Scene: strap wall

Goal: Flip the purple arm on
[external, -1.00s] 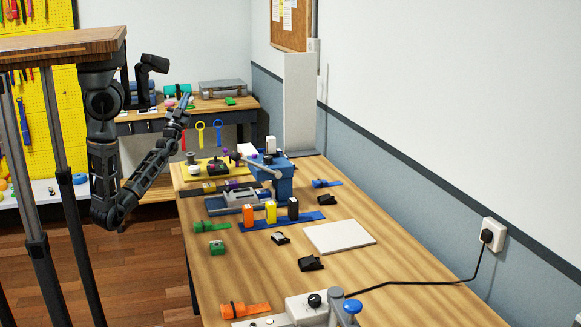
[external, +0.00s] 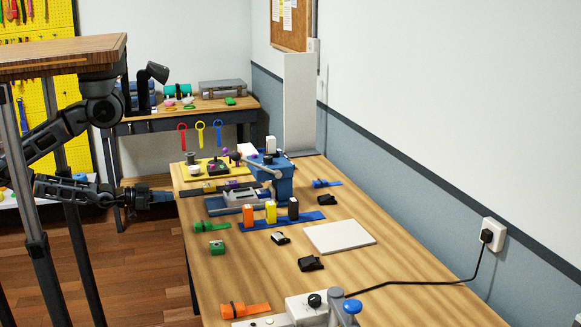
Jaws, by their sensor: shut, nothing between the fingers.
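Small purple parts show near the far left end of the workbench in the external view. A purple knob (external: 225,152) stands at the back of a yellow board (external: 196,178). Another small purple piece (external: 232,184) is on the dark strip in front of that board. I cannot tell which of them is the purple arm, or whether it is on or off. My gripper (external: 171,197) is shut and empty. It is low beside the bench's left edge, pointing right, left of the dark strip and apart from the purple parts.
A blue vise (external: 283,186) stands right of the yellow board. Orange (external: 248,215), yellow and dark blocks stand on a blue strip.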

